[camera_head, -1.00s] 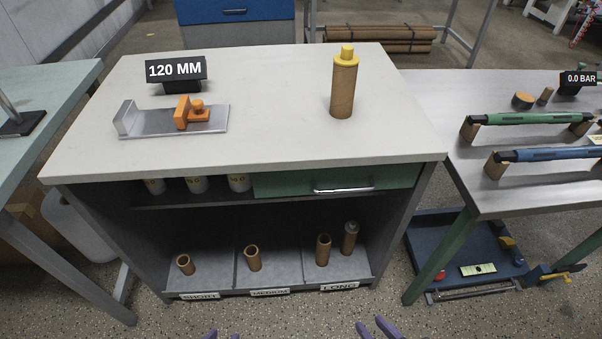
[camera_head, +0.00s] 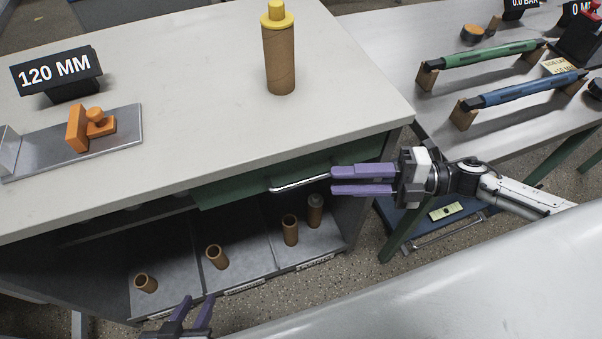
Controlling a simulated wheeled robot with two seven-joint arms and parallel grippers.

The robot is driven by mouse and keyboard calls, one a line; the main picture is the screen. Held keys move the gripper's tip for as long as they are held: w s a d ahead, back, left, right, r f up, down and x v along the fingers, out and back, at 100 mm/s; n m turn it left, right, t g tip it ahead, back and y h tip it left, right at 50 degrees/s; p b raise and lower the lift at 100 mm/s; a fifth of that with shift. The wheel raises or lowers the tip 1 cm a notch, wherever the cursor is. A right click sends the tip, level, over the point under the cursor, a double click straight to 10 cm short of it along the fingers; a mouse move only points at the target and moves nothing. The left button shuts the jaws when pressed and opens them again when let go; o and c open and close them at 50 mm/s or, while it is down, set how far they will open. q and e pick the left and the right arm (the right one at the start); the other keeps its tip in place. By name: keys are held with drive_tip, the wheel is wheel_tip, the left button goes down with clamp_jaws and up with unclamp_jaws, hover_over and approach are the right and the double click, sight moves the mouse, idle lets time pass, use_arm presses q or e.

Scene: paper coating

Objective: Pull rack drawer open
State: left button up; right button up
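The rack drawer (camera_head: 235,187) has a green front below the right part of the worktop and looks closed. Its silver bar handle (camera_head: 297,184) runs along the front. My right gripper (camera_head: 332,181) points left, with its two purple fingers a little apart at the handle's right end. I cannot tell whether the handle lies between the fingers or whether they touch it. My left gripper (camera_head: 200,298) is low at the bottom edge, open and empty, in front of the lower shelf.
The worktop (camera_head: 190,75) holds a cardboard tube with a yellow cap (camera_head: 279,60), a metal fixture with an orange stop (camera_head: 120,140) and a 120 MM sign (camera_head: 57,75). Short tubes stand on the lower shelf (camera_head: 240,282). A side table (camera_head: 400,50) stands at the right.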

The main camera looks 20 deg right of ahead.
sight(303, 180)
drive_tip(key=x, duration=0.8)
drive_tip(key=shift+w+a+p, duration=0.15)
drive_tip(key=shift+a+p, duration=0.2)
clamp_jaws()
